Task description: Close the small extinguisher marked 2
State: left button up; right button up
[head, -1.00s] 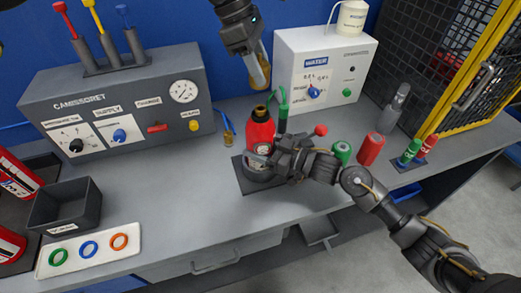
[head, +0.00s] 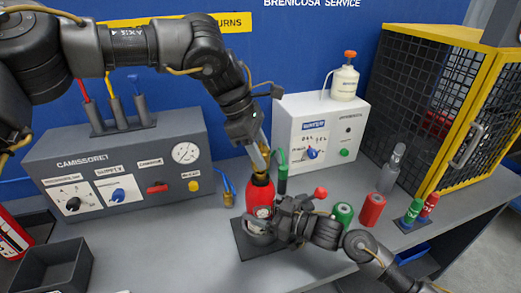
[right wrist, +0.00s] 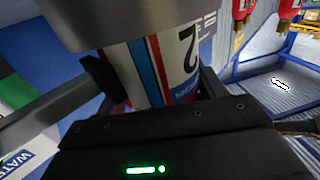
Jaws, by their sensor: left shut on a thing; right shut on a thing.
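The small red extinguisher (head: 261,190) stands upright on a dark square plate (head: 238,242) on the bench. In the right wrist view its label (right wrist: 160,68) shows a large "2". My right gripper (head: 262,224) is shut around its lower body. My left gripper (head: 264,158) is shut on a brass-coloured valve piece (head: 271,157), pointing down right above the extinguisher's neck. The neck's top is mostly hidden by the gripper, so I cannot tell whether the brass piece touches it.
A grey control box (head: 125,170) stands at left, and a white water box (head: 318,135) behind at right. A green hose fitting (head: 282,175) stands close behind the extinguisher. Red (head: 372,209) and green (head: 343,213) cylinders stand at right. A yellow-framed cage (head: 425,110) bounds the right.

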pick_arm(q)
jog(key=shift+f, duration=0.85)
jog(key=shift+f, duration=0.6)
dwell(0.3)
pick_arm(e)
jog(key=c, duration=0.5)
pick_arm(q)
jog(key=m+g+y, duration=0.1)
jog(key=m, duration=0.3)
jog(key=m+g+y, duration=0.1)
jog(key=m, duration=0.3)
jog(key=m+g+y, duration=0.1)
jog(key=m, duration=0.4)
jog(key=shift+g+y, duration=0.3)
